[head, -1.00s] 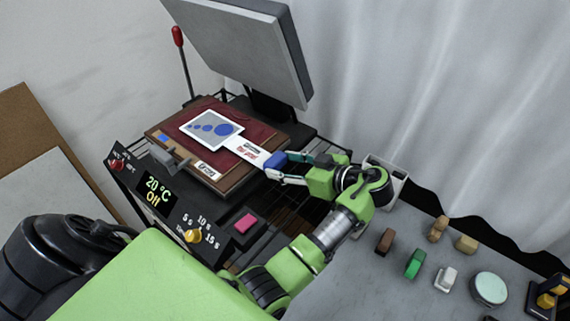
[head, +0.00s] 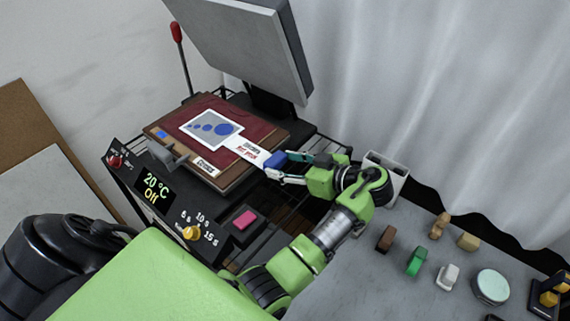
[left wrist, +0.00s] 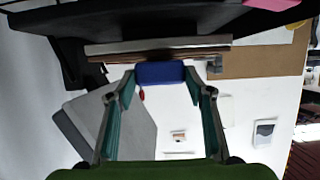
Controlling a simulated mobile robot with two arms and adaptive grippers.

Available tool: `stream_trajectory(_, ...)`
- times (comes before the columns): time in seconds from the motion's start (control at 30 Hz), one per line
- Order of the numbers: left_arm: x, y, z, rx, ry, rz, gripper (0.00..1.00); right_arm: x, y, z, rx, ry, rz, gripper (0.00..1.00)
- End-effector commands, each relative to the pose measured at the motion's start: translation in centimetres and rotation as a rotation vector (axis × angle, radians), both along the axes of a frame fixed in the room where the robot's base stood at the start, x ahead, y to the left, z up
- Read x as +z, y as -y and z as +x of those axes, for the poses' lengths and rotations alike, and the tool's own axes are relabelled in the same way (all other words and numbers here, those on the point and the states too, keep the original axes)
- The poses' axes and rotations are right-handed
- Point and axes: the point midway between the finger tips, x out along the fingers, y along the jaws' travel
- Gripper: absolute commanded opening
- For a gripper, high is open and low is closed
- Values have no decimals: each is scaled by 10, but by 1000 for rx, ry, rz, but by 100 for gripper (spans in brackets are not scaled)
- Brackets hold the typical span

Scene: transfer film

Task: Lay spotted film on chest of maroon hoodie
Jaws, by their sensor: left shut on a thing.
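The spotted film (head: 213,129), a white-edged sheet with blue spots, lies over the maroon hoodie (head: 262,126) on the press's lower board. Whether it touches the cloth all over, I cannot tell. A white printed tab (head: 251,150) runs from the film to a blue grip block (head: 279,159). My left gripper (head: 274,167) is shut on this block, just off the board's right front edge. In the left wrist view the blue block (left wrist: 160,73) sits between the fingertips; the film's face is hidden there. My right gripper is not in view.
The press's raised grey plate (head: 240,45) stands above and behind the board. A control panel (head: 165,195) reads 20 °C, Off. A pink pad (head: 244,220) is in front. Several small objects, including a green one (head: 416,261), stand on the grey table (head: 365,285) at right.

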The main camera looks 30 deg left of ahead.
Motion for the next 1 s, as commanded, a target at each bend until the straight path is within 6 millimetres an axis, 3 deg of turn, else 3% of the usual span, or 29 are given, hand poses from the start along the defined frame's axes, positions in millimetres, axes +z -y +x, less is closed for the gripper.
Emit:
stream_trajectory(0.03,-2,0,0,0,0,1,26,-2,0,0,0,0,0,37)
stream_trajectory(0.07,-1,0,0,0,0,1,53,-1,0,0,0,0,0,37)
stream_trajectory(0.1,-1,0,0,0,0,1,63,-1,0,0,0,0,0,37)
stream_trajectory(0.13,-1,0,0,0,0,1,67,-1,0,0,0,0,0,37)
stream_trajectory(0.57,7,0,1,0,2,0,67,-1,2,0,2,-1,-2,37)
stream_trajectory(1.0,84,0,1,1,4,0,67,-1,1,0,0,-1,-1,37)
